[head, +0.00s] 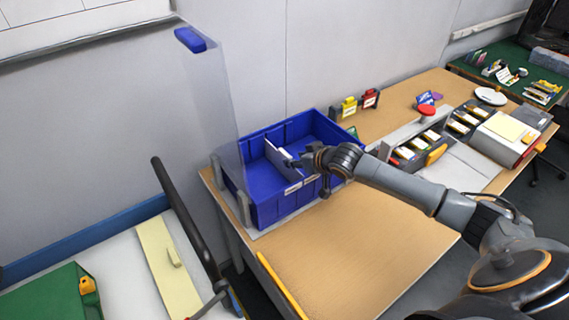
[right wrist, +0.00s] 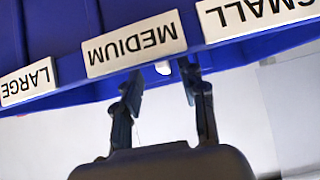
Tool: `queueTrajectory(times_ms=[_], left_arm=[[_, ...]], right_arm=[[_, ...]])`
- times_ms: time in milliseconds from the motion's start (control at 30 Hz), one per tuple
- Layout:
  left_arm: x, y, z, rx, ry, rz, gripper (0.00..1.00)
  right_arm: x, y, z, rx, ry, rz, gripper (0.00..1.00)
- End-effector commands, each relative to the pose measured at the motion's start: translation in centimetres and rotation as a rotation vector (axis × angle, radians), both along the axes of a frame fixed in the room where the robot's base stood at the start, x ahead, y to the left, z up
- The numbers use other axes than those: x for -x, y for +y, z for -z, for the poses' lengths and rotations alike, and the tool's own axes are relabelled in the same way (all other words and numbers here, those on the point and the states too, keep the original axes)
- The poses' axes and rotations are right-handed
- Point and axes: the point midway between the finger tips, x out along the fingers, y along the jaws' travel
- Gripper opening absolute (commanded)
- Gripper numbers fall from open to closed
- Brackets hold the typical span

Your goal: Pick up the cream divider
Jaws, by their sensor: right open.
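A pale whitish divider (head: 282,160) stands in the blue bin (head: 262,207), slanting between its compartments. A flat cream panel (head: 158,262) with a small raised grip lies on the white surface at lower left. I cannot tell for sure which of the two is the cream divider. My right gripper (head: 298,164) is at the bin's front right, close to the whitish divider's near end. In the right wrist view its two fingers (right wrist: 164,100) are apart, below the label MEDIUM (right wrist: 134,43). A small white bit shows between them, unclear. My left gripper is not in view.
A clear upright panel (head: 207,100) with a blue top piece rises at the bin's left. Small yellow and red tagged items (head: 350,106) stand behind the bin. A grey rack (head: 415,130) is to the right. The front of the wooden table (head: 350,245) is clear.

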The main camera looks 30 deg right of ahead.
Motion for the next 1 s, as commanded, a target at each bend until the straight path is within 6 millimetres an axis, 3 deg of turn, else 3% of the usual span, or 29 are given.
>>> queueTrajectory(times_ms=[300, 633, 1000], left_arm=[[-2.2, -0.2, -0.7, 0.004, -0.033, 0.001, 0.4], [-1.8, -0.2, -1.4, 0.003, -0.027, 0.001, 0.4], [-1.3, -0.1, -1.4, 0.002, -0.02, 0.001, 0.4]], right_arm=[[-1.6, 0.3, 1.0, -0.001, 0.0, 0.0, 0.41], [-4.5, 0.8, 3.4, -0.001, 0.0, 0.0, 0.41], [-5.0, 0.8, 3.8, 0.001, 0.001, -0.001, 0.39]])
